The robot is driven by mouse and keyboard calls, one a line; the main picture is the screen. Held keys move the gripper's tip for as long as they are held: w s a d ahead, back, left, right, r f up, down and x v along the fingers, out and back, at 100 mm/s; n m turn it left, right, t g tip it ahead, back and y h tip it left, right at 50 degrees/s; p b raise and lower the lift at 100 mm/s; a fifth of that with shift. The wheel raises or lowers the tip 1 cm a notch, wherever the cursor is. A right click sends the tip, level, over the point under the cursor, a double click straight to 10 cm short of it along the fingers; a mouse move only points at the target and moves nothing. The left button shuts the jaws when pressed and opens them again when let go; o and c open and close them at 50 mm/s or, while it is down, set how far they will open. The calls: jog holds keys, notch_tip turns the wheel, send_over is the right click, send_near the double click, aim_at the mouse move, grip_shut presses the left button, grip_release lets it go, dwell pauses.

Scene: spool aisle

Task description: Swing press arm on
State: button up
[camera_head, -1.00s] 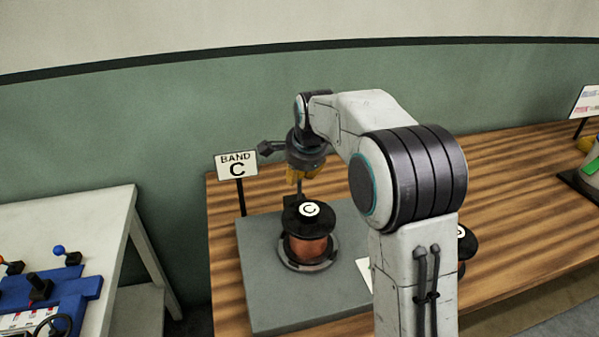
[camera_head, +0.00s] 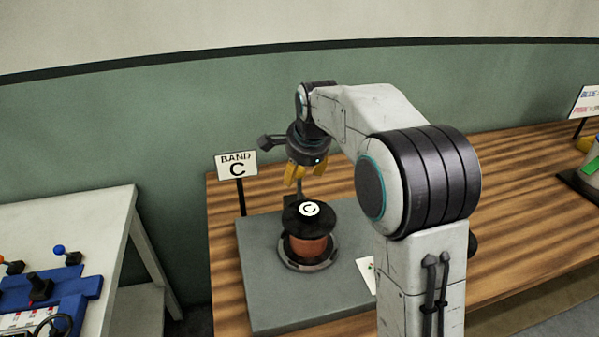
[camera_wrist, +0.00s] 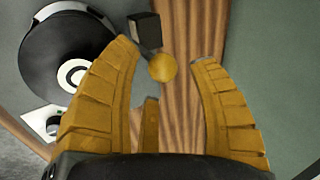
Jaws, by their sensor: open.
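A copper spool (camera_head: 306,247) with a black top marked C stands upright on a grey plate (camera_head: 262,290). Its black top (camera_wrist: 68,50) fills the left of the wrist view. A black bar end with a yellow ball knob (camera_wrist: 163,68) shows in the wrist view and may be the press arm; its other parts are out of that view. My gripper (camera_head: 304,176) is open above and behind the spool. The knob appears between the spread yellow fingers in the wrist view; contact cannot be told. A thin grey post (camera_head: 299,192) behind the spool is partly hidden by the gripper.
A BAND C sign (camera_head: 237,166) stands left of my gripper on the wooden table (camera_head: 225,262). A white card (camera_head: 366,272) lies right of the spool. A white bench (camera_head: 85,225) with a blue lever fixture (camera_head: 50,295) stands left. The green wall is behind.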

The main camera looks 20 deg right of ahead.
jog(key=v, duration=0.9)
jog(key=shift+s+r, duration=0.2)
jog(key=shift+r, duration=0.05)
jog(key=s+f+n, duration=0.1)
jog(key=f+n, duration=0.1)
jog(key=n, duration=0.1)
jog(key=s+f+n+g, duration=0.1)
jog(key=f+n, duration=0.1)
jog(key=n, duration=0.2)
jog(key=s+f+n, duration=0.1)
jog(key=f+n, duration=0.2)
jog(key=n, duration=0.1)
jog(key=shift+f+g, duration=0.1)
jog(key=shift+g, duration=0.2)
jog(key=s+f+n+g+p, duration=0.1)
jog(key=s+f+n, duration=0.25)
jog(key=s, duration=0.75)
jog(key=s+f+n+g, duration=0.2)
jog(key=s+f, duration=0.2)
jog(key=s, duration=0.7)
jog(key=s+r+t+p, duration=0.1)
jog(key=s+r+t, duration=0.1)
jog(key=s+r, duration=0.2)
jog(key=shift+s+a, duration=0.1)
